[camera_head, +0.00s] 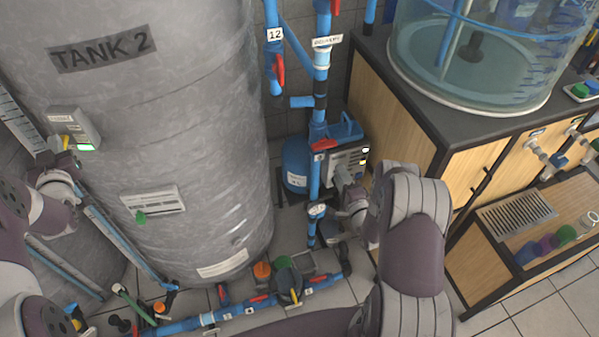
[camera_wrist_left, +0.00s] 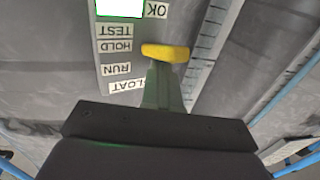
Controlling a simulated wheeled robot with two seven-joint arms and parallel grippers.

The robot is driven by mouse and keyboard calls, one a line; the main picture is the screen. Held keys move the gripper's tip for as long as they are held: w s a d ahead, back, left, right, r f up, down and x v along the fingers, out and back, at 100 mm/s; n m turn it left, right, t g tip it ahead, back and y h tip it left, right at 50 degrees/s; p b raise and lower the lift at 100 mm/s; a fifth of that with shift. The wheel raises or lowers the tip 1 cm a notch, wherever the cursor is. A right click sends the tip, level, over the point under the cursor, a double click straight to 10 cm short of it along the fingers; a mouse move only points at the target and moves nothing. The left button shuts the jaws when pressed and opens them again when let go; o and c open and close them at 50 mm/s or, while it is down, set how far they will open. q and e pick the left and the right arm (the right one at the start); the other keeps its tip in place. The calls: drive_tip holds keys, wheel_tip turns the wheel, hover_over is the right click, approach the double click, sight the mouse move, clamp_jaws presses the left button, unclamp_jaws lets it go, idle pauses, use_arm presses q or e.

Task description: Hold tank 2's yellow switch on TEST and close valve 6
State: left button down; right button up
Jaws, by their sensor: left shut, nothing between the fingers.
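Tank 2 (camera_head: 190,120) is the large grey tank at left. Its switch box (camera_head: 73,126) carries a lit green display. The yellow switch (camera_wrist_left: 165,53) stands beside the upside-down HOLD label (camera_wrist_left: 122,46), with TEST (camera_wrist_left: 113,31) further up the picture. My left gripper (camera_wrist_left: 163,84) is shut and empty, its fingertips right at the yellow switch; whether they touch is unclear. My right gripper (camera_head: 347,188) is low by the pump, right of the tank, partly hidden by my arm; its jaws cannot be made out. Valve 6 cannot be picked out, as the small pipe tags are unreadable.
Blue pipes with red handles (camera_head: 262,299) run along the floor before the tank. A vertical blue pipe (camera_head: 320,90) and a pump (camera_head: 346,160) stand right of it. A wooden cabinet (camera_head: 400,110) carries a clear water tank (camera_head: 480,60). Tiled floor is free at lower right.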

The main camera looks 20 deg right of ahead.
use_arm(q)
wheel_tip(320, 180, up, 8)
drive_tip(key=p, duration=0.4)
drive_tip(key=shift+r+p, duration=0.25)
drive_tip(key=shift+p, duration=0.05)
drive_tip(key=shift+s, duration=0.1)
drive_tip(key=s+a, duration=0.1)
drive_tip(key=s, duration=0.7)
drive_tip(key=shift+s+a, duration=0.25)
drive_tip(key=shift+s, duration=0.1)
